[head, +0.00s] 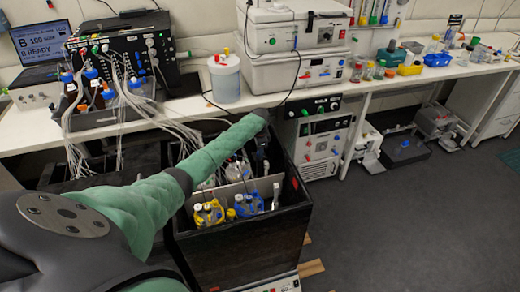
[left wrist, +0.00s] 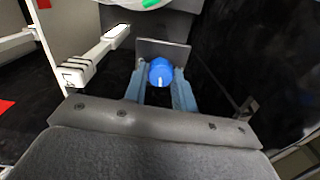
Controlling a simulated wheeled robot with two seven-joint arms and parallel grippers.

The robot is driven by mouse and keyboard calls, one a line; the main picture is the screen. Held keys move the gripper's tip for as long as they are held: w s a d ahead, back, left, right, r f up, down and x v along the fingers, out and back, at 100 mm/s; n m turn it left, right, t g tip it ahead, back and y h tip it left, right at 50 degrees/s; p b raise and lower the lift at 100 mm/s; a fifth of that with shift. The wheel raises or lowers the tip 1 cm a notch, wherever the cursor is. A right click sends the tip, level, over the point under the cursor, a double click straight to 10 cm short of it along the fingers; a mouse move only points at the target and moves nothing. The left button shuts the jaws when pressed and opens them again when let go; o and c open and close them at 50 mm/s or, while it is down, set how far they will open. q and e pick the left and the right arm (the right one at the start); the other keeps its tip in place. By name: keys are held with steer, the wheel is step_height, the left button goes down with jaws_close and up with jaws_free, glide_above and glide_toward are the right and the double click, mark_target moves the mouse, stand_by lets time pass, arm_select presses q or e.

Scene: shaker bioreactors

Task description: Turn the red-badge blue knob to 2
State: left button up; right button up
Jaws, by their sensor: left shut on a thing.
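A blue knob (left wrist: 160,72) with a pale pointer mark on its near side shows in the left wrist view, against a dark surface. My left gripper (left wrist: 160,85) is shut on it, one finger on each side. In the head view my left arm reaches over the black open-topped box, and the left gripper (head: 262,160) points down inside its far right part. The knob is hidden there. I cannot read a number at the knob. A red patch (left wrist: 44,3) shows at the upper left of the wrist view; I cannot tell if it is the badge. My right gripper is not in view.
The black box (head: 240,250) holds bottles with yellow and blue fittings (head: 207,213) close to the arm. A pale bar (left wrist: 95,57) lies left of the gripper in the wrist view. Tubing and a bench (head: 185,112) with instruments stand behind.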

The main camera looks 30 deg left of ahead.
arm_select(q)
steer(key=n+p, duration=0.1)
steer(key=n, duration=0.2)
steer(key=shift+r, duration=0.1)
steer(key=shift+n+p, duration=0.35)
steer(key=shift+n, duration=0.25)
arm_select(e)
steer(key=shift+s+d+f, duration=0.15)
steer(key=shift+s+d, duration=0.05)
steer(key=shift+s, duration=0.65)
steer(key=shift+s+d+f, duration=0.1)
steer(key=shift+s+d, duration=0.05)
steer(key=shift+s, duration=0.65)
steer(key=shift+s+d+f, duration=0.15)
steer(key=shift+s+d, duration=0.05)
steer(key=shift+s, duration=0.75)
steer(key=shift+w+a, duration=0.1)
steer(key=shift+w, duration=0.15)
arm_select(q)
steer(key=o, duration=0.9)
steer(key=shift+o, duration=0.4)
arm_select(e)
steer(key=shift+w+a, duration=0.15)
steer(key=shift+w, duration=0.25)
